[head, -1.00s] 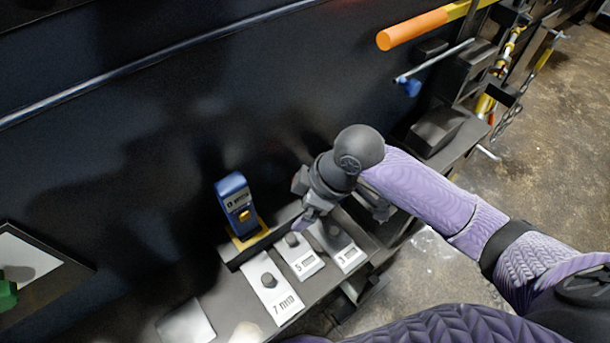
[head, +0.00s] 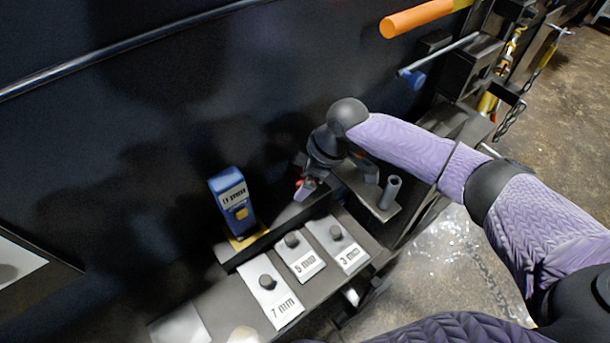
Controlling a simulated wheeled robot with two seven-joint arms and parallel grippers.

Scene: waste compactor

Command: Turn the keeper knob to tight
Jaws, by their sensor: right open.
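My right gripper (head: 305,190) reaches in from the right and points down at the dark ledge by the wall. It is open, and its small fingertips are partly hidden by its own dark wrist. I cannot pick out the keeper knob for certain or read any tight mark. A blue knob (head: 415,79) sits on the end of a metal rod at the upper right, well apart from the gripper. My left gripper is not in view.
Pale plates marked 7 mm (head: 270,296), 5 mm (head: 301,262) and 3 mm (head: 338,250), each with a black knob, lie on the shelf in front. A blue device (head: 231,200) stands left of the gripper. A dark bracket with grey posts (head: 390,192) is at its right.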

